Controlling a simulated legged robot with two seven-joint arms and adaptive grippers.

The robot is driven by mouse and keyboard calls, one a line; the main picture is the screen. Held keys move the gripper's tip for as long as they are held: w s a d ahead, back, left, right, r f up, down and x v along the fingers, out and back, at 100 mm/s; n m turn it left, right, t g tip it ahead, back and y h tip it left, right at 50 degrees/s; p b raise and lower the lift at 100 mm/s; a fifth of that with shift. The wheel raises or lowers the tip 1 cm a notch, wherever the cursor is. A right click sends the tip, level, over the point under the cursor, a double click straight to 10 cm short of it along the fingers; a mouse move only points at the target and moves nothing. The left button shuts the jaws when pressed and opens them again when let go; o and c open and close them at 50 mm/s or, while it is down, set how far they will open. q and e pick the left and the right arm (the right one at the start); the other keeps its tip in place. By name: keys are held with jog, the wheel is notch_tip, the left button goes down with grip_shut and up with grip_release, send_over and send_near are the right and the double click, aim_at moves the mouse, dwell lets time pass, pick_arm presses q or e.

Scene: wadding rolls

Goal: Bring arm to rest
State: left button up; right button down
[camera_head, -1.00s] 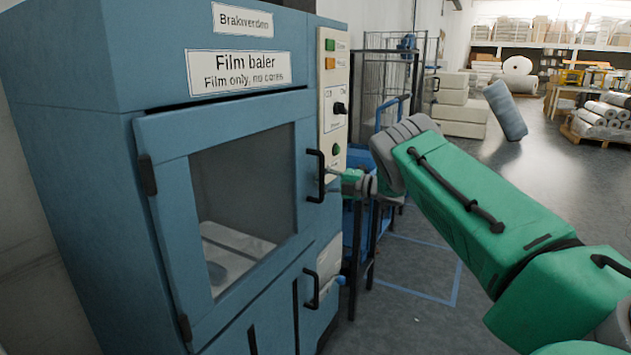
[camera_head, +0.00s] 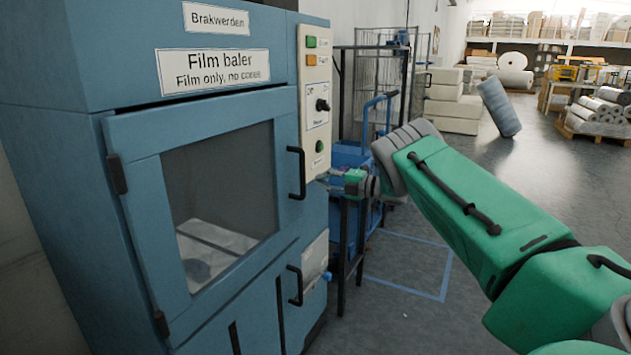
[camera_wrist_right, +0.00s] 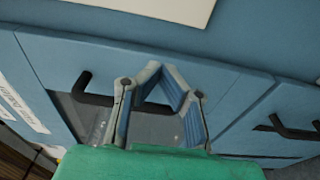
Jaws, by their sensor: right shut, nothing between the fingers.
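My right arm (camera_head: 475,205), green with grey joints, reaches in from the lower right toward the blue film baler (camera_head: 85,190). My right gripper (camera_head: 331,180) shows small beside the baler's right edge, partly hidden behind the forearm's grey end. In the right wrist view, the gripper (camera_wrist_right: 161,72) has its fingers brought together with nothing between them. The baler's window door (camera_head: 115,220) is closed. Its black upper handle (camera_head: 297,173) is to the left of the gripper, apparently apart from it. My left gripper is not in view.
The baler's lower door has a black handle (camera_head: 295,286). A blue cart (camera_head: 368,215) and wire cage (camera_head: 375,85) stand behind the gripper. A grey-blue roll (camera_head: 499,108) leans farther back. Open floor (camera_head: 435,235) lies right of the baler, with a blue marked outline.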

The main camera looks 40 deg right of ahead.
jog(key=s+d, duration=0.4)
jog(key=d, duration=0.2)
jog(key=w+a+f+m+g+h+p, duration=0.15)
jog(key=a+f+m+h, duration=0.55)
jog(key=a+f+m, duration=0.7)
jog(key=s+a+f+m+g+p, duration=0.1)
jog(key=s+a+f+m+g, duration=0.3)
jog(key=s+a+f, duration=0.8)
jog(key=s+a+f+m+g+p, duration=0.1)
jog(key=s+a+g, duration=0.2)
jog(key=s+a, duration=0.35)
jog(key=s+a+f+m+g, duration=0.2)
jog(key=s+a, duration=0.3)
jog(key=s, duration=0.2)
jog(key=s+a+r+g, duration=0.1)
jog(key=s+a+g, duration=0.1)
jog(key=s, duration=0.6)
jog(key=s+a+r+m+g, duration=0.1)
jog(key=s+a+r+g, duration=0.1)
jog(key=s, duration=0.7)
jog(key=shift+s+a+g+p, duration=0.35)
jog(key=shift+a+g, duration=0.3)
jog(key=shift+a, duration=0.4)
